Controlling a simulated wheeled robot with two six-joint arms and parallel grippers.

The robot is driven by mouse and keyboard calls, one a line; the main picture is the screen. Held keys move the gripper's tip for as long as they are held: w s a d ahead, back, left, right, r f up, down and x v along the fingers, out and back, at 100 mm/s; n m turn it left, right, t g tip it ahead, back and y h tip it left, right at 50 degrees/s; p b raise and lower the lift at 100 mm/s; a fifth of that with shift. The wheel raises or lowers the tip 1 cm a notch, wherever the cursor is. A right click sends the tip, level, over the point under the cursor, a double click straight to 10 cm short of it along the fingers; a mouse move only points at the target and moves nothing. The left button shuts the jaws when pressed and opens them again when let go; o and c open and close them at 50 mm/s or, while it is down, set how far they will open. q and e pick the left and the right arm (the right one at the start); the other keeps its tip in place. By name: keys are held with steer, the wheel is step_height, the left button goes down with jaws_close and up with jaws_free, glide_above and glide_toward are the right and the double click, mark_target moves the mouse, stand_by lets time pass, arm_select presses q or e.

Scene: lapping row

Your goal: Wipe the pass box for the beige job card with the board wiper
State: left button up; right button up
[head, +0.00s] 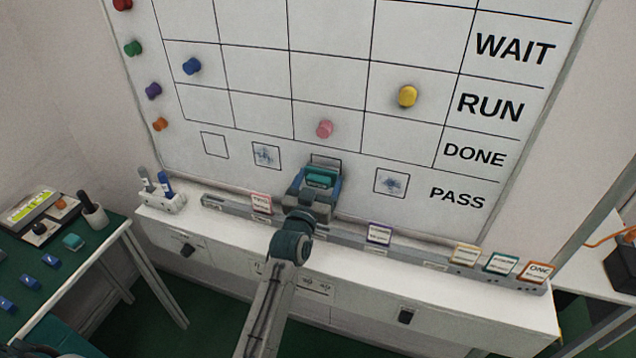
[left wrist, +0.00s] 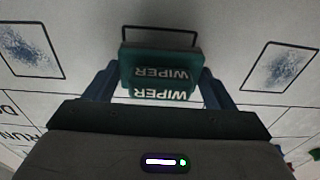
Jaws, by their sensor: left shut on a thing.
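My left gripper (head: 320,184) is shut on the teal board wiper (head: 321,177), which also shows between the fingers in the left wrist view (left wrist: 160,68). It holds the wiper at the third pass box (head: 326,158) from the left, hiding most of that box. The strip of it that shows looks clean. I cannot tell whether the wiper touches the board. The second pass box (head: 267,155) and fourth pass box (head: 391,183) have blue smudges; the first (head: 214,145) looks blank. A beige-yellow-edged job card (head: 466,254) stands on the rail, right of my gripper. My right gripper is out of view.
The whiteboard (head: 255,60) carries several coloured magnets, including a pink one (head: 325,129) just above the wiper. A card rail (head: 340,240) with other cards runs below. A marker holder (head: 162,200) stands left. A green table (head: 95,255) is at far left.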

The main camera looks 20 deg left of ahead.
arm_select(q)
steer(key=shift+w, duration=0.45)
steer(key=shift+d, duration=0.1)
